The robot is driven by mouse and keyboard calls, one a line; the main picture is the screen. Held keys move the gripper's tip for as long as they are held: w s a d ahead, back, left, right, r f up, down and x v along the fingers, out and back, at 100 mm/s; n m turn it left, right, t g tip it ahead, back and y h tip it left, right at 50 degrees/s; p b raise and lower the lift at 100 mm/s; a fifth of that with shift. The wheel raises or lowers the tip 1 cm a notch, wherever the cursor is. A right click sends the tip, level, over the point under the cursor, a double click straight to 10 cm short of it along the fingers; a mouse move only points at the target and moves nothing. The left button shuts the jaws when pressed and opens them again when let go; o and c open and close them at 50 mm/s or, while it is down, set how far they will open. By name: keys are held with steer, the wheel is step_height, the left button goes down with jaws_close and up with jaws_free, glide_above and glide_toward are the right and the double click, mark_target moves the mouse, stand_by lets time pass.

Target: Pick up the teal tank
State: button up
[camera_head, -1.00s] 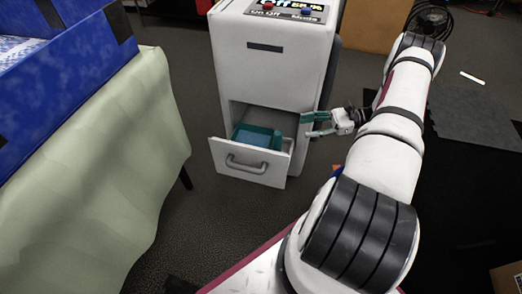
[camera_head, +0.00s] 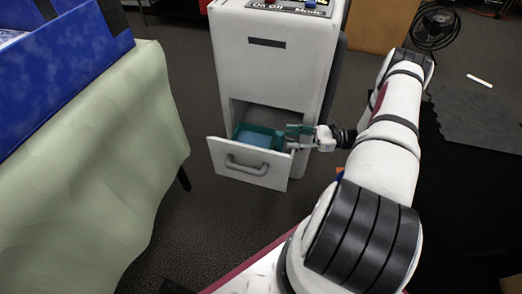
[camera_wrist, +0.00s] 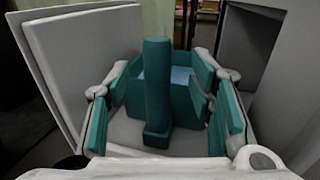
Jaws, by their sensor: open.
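The teal tank (camera_head: 257,138) sits in the pulled-out lower drawer (camera_head: 247,165) of a white cabinet, with a light blue area on top. In the wrist view the teal tank (camera_wrist: 157,100) shows an upright teal bar, its handle, facing me. My gripper (camera_head: 291,138) is open at the right edge of the drawer, beside the tank. In the wrist view my gripper (camera_wrist: 160,112) has its teal-padded fingers apart, one left and one right of the upright bar. I cannot tell whether the fingers touch the tank.
The white cabinet (camera_head: 270,70) stands behind and above the drawer. The drawer's front panel (camera_wrist: 75,60) rises on the left in the wrist view. A table with a pale green cloth (camera_head: 100,160) stands on the left, with a blue box (camera_head: 75,60) on it. Dark floor lies between.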

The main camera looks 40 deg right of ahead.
mark_target(279, 137)
steer(key=b+x, duration=0.2)
steer(key=x, duration=0.3)
steer(key=shift+a+f, duration=0.1)
steer(key=shift+a, duration=0.05)
jaws_close()
